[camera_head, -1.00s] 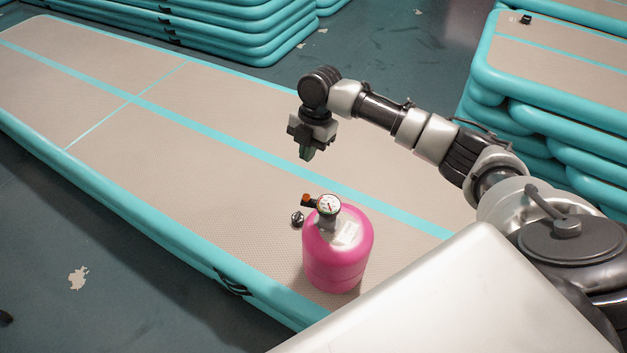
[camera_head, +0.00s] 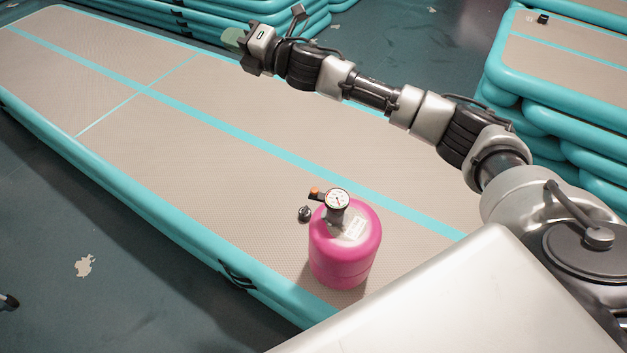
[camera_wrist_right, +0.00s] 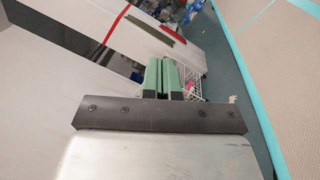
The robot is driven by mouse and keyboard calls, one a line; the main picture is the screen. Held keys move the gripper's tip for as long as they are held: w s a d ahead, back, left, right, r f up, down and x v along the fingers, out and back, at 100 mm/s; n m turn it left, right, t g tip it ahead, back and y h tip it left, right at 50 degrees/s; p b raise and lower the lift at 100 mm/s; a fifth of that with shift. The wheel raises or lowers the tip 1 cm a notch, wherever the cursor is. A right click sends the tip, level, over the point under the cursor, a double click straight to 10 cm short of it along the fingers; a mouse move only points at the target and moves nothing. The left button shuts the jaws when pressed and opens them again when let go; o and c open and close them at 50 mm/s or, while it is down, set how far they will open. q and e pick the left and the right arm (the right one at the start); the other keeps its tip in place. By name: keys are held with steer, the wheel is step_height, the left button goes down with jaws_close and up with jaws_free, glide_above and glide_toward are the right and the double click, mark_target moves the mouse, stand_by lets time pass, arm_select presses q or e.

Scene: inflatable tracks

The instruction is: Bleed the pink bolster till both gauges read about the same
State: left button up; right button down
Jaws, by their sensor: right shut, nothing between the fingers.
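The pink bolster (camera_head: 346,250) stands upright on the beige track near its front edge. A round white gauge (camera_head: 337,200) sits on its top, with an orange-tipped fitting (camera_head: 316,194) beside it. The dial is too small to read, and I see no second gauge. My right gripper (camera_head: 232,39) is far from the bolster, up and to the left, over the track's far side. Its green fingers are pressed together and empty, as the right wrist view also shows (camera_wrist_right: 163,76). The bolster is not identifiable in the wrist view. My left gripper is not in view.
Stacked teal-edged tracks stand at the right (camera_head: 560,90) and back (camera_head: 245,10). The wrist view shows pale panels and a white wire rack (camera_wrist_right: 195,85).

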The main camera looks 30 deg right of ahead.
steer(key=s+a+f+n+g+y, duration=0.1)
steer(key=s+a+f+n+g, duration=0.25)
steer(key=s+n+g, duration=0.35)
steer(key=s+a+f+n+g+y, duration=0.1)
steer(key=s+a+f+n+g, duration=0.2)
steer(key=s+a+n+g, duration=0.35)
steer(key=s+d+f+g+h+b, duration=0.1)
steer(key=d+f+g+h, duration=0.1)
steer(key=d+f+h, duration=0.2)
steer(key=s+d+f+m+g+h, duration=0.1)
steer(key=d+f+g+h, duration=0.2)
steer(key=d+h, duration=0.7)
steer(key=shift+s+d+f+h+b, duration=0.35)
steer(key=shift+s+d+f+h, duration=0.1)
steer(key=shift+d, duration=0.8)
steer(key=shift+m, duration=0.25)
